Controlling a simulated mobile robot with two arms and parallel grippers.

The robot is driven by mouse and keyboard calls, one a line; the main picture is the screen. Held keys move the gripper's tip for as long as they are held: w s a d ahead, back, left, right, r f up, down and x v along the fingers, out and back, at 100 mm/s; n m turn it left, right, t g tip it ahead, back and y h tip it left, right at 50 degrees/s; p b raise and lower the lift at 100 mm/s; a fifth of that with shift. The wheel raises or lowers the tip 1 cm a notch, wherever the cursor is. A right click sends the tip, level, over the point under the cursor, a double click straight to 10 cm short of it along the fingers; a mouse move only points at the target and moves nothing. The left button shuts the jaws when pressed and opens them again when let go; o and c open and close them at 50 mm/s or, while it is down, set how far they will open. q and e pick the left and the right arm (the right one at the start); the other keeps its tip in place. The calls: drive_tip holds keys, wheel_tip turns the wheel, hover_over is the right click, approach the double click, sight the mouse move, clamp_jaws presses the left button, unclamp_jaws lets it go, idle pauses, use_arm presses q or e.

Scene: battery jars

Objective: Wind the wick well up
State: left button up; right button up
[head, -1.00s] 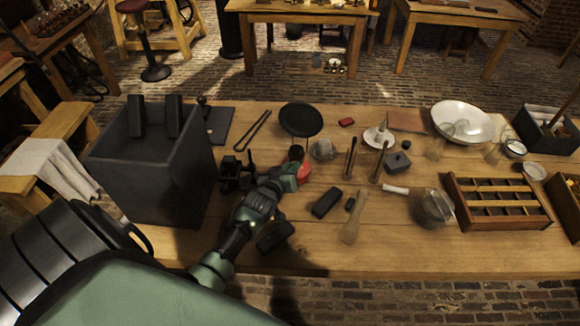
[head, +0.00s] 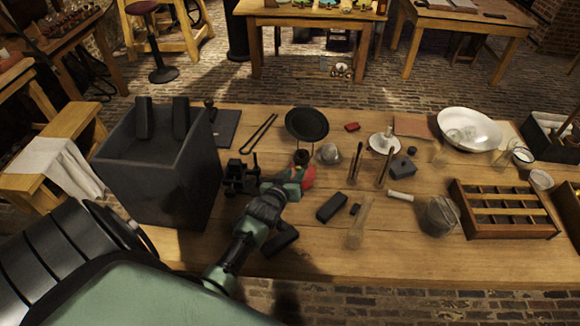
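A small lamp-like thing with a red body (head: 309,177) and a dark brownish top (head: 301,158) stands near the middle of the table. I take it for the lamp; its wick and any winding knob are too small or hidden to tell. My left gripper (head: 293,184) is at the near left side of the red body and covers part of it. It looks very close or touching, but I cannot tell which. Its fingers are too small and overlapped to show whether they are open or shut. My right gripper is not in view.
A black device (head: 240,178) stands just left of my gripper, with a big dark open box (head: 160,185) beyond it. A black round plate (head: 306,122) is behind the lamp. Black blocks (head: 331,207), a glass tube (head: 361,222) and a divided wooden tray (head: 466,208) lie to the right.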

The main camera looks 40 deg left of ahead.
use_arm(q)
drive_tip(key=v, duration=0.5)
drive_tip(key=shift+s+r+b, duration=0.15)
drive_tip(key=shift+s+b, duration=0.15)
drive_tip(key=shift+b, duration=0.05)
drive_tip(key=shift+d, duration=0.1)
